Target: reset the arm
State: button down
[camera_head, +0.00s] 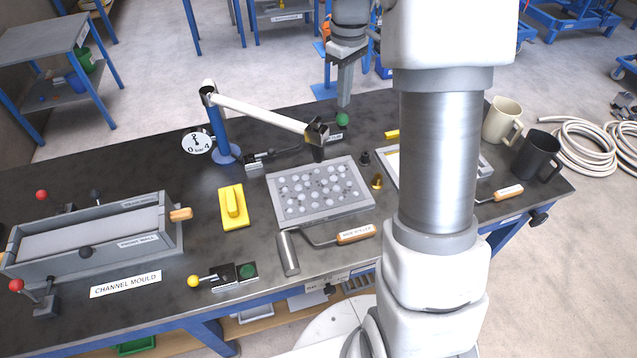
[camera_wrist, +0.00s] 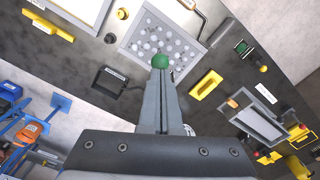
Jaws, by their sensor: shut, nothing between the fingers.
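My gripper (camera_head: 344,103) points down over the far side of the dark workbench (camera_head: 140,170). In the wrist view its two fingers (camera_wrist: 164,75) lie together with nothing between them. A green ball knob (camera_head: 342,119) is just below the fingertips in the head view. The green knob also shows at the fingertips in the wrist view (camera_wrist: 160,61). I cannot tell whether the fingers touch it. My arm covers part of the right side of the bench in the head view.
A perforated tray (camera_head: 320,215) lies mid-bench, with a blue post (camera_head: 217,130) and pale swing arm (camera_head: 258,114) behind it. A long channel mould (camera_head: 85,238) is at left. A yellow block (camera_head: 233,205) and a roller (camera_head: 288,252) lie nearby. Two mugs (camera_head: 501,121) (camera_head: 536,155) stand at right.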

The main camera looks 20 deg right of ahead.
notch_tip(320, 180, up, 3)
jog(key=shift+r+p, duration=0.1)
jog(key=shift+p, duration=0.7)
jog(key=shift+s+a+r, duration=0.15)
jog(key=shift+s+r, duration=0.05)
jog(key=s+a+r+m+t, duration=0.2)
jog(key=s+a, duration=0.1)
jog(key=s, duration=0.5)
jog(key=s+a+r+m+t+b, duration=0.1)
jog(key=s+a+r+m, duration=0.1)
jog(key=s, duration=0.6)
jog(key=s+a+r+m+t, duration=0.2)
jog(key=s+a, duration=0.2)
jog(key=s, duration=0.5)
jog(key=shift+a+r+t, duration=0.2)
jog(key=shift+a+t, duration=0.1)
jog(key=shift+a, duration=0.1)
